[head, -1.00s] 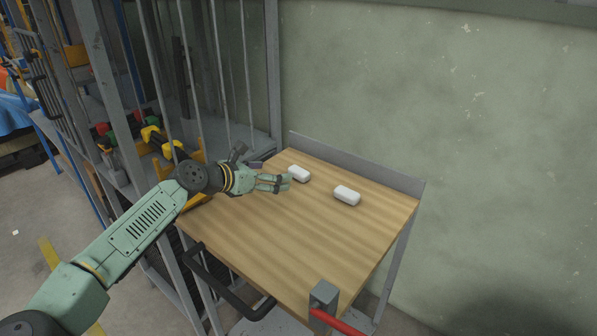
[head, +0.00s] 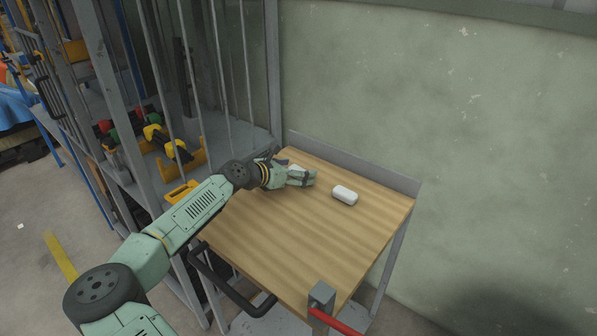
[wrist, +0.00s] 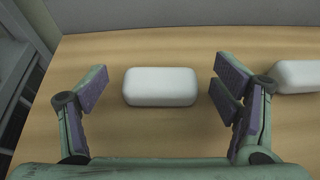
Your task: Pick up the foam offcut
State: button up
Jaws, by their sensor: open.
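Two white, rounded blocks lie on the wooden top of a cart; I cannot tell by look which one is the foam offcut. The left white block (wrist: 160,86) lies ahead of my gripper in the wrist view, between the lines of its two spread fingers, with a gap on each side. In the head view my gripper (head: 306,178) mostly hides it. The right white block (head: 345,195) lies apart, and its near end shows beyond the right finger in the wrist view (wrist: 298,76). My gripper is open and empty.
The cart top (head: 290,235) is clear toward the front. A raised grey lip (head: 360,168) runs along its back edge near the wall. A barred rack (head: 205,90) with dumbbell-like items stands at the left. A dark handle (head: 225,285) and a grey post (head: 321,297) are at the front.

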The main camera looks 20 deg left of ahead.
jog(key=shift+c, duration=0.2)
jog(key=c, duration=0.9)
jog(key=shift+r, duration=0.1)
